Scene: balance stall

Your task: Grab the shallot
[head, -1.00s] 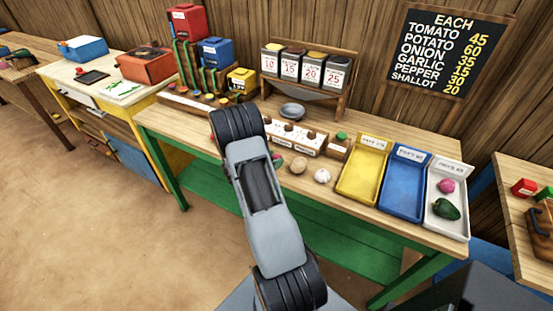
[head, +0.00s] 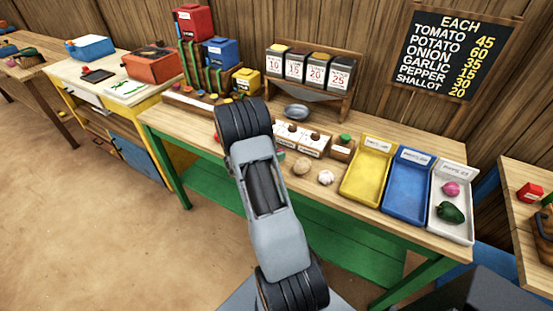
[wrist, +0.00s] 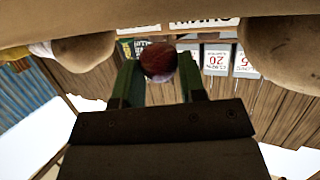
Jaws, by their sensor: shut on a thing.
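The shallot (wrist: 158,60), a reddish-brown round bulb, sits between the green fingers of my gripper (wrist: 158,80) in the wrist view. The fingers are shut on it from both sides. In the head view my arm hides the gripper and the shallot. Large pale-brown rounded shapes stand near the camera at both upper sides of the wrist view; I cannot tell what they are.
A potato (head: 301,167) and a garlic bulb (head: 325,177) lie on the stall table beside my arm. To their right are a yellow tray (head: 365,172), a blue tray (head: 406,187) and a white tray (head: 464,231) holding a pink onion (head: 451,188) and a green pepper (head: 449,212).

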